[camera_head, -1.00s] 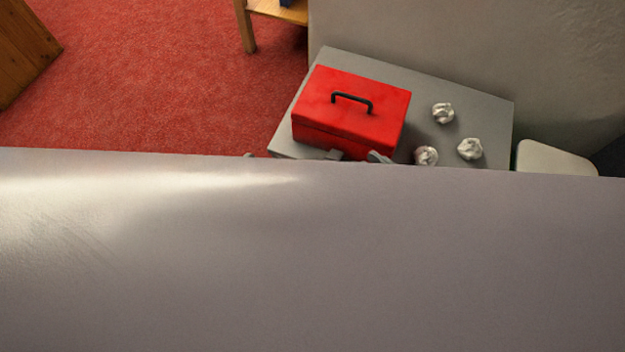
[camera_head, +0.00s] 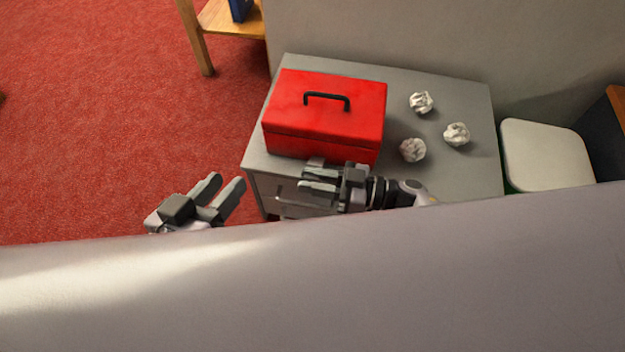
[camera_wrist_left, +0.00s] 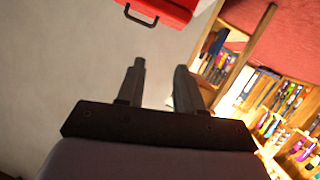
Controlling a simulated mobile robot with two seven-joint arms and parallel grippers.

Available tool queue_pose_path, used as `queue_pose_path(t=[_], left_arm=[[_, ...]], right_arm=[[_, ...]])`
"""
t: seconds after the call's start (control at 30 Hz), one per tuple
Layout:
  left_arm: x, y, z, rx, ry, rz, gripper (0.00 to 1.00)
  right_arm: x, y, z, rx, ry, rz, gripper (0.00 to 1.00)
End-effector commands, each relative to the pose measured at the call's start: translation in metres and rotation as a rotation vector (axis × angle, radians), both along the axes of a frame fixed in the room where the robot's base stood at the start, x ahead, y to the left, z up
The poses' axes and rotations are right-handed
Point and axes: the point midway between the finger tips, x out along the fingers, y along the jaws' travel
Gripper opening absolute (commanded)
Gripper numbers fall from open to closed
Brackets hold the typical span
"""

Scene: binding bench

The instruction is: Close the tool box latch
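The red tool box (camera_head: 325,110) sits on a grey cabinet (camera_head: 465,95), with its lid down and a black handle (camera_head: 327,96) on top. I cannot make out its latch; my right gripper covers part of the front's lower edge. My right gripper (camera_head: 308,177) is in front of the box, fingers pointing left, apart and empty. My left gripper (camera_head: 227,181) is open and empty, left of the cabinet and lower in the picture than the box. In the left wrist view its fingers (camera_wrist_left: 160,78) are apart, and part of the tool box (camera_wrist_left: 178,10) shows at the top.
Three crumpled paper balls (camera_head: 421,102) lie on the cabinet right of the box. A pale-lidded bin (camera_head: 545,152) stands to the right, a wooden table (camera_head: 228,18) at the back left. A bookshelf (camera_wrist_left: 275,100) shows in the left wrist view. Red carpet is clear on the left.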

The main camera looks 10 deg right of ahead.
Motion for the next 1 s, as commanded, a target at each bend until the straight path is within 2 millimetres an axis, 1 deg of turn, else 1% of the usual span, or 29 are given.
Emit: queue_pose_path(t=[0.07, 0.27, 0.3, 0.33, 0.37, 0.57, 0.67, 0.73, 0.83, 1.0], left_arm=[[0.000, 0.001, 0.000, 0.003, -0.004, 0.001, 0.36], [0.000, 0.001, 0.001, 0.002, -0.005, 0.002, 0.36], [0.000, 0.001, 0.001, 0.002, -0.005, 0.002, 0.36], [0.000, 0.001, 0.001, 0.002, -0.005, 0.002, 0.36], [0.000, 0.001, 0.001, 0.002, -0.005, 0.002, 0.36], [0.000, 0.000, 0.002, 0.002, -0.005, 0.001, 0.36], [-0.001, -0.001, 0.008, -0.010, 0.005, -0.004, 0.36], [0.001, -0.006, 0.005, -0.032, 0.046, -0.010, 0.36], [0.002, -0.010, 0.008, -0.052, 0.088, -0.016, 0.36], [-0.001, 0.001, 0.009, 0.011, 0.098, 0.009, 0.36]], right_arm=[[0.001, 0.003, 0.000, 0.001, 0.000, 0.000, 0.23], [0.001, 0.003, 0.001, 0.000, 0.000, -0.001, 0.23], [0.001, 0.003, 0.001, 0.000, 0.000, -0.001, 0.17], [0.001, 0.003, 0.001, 0.000, -0.001, -0.001, 0.07], [0.001, 0.003, 0.000, 0.000, -0.001, -0.001, 0.00], [0.001, 0.003, 0.001, 0.001, 0.002, -0.001, 0.00], [0.003, 0.002, 0.006, 0.008, 0.027, 0.000, 0.00], [0.005, 0.002, 0.012, 0.021, 0.067, 0.001, 0.00], [0.010, 0.000, 0.021, 0.046, 0.146, 0.000, 0.00], [0.022, -0.004, 0.033, 0.100, 0.310, -0.001, 0.00]])
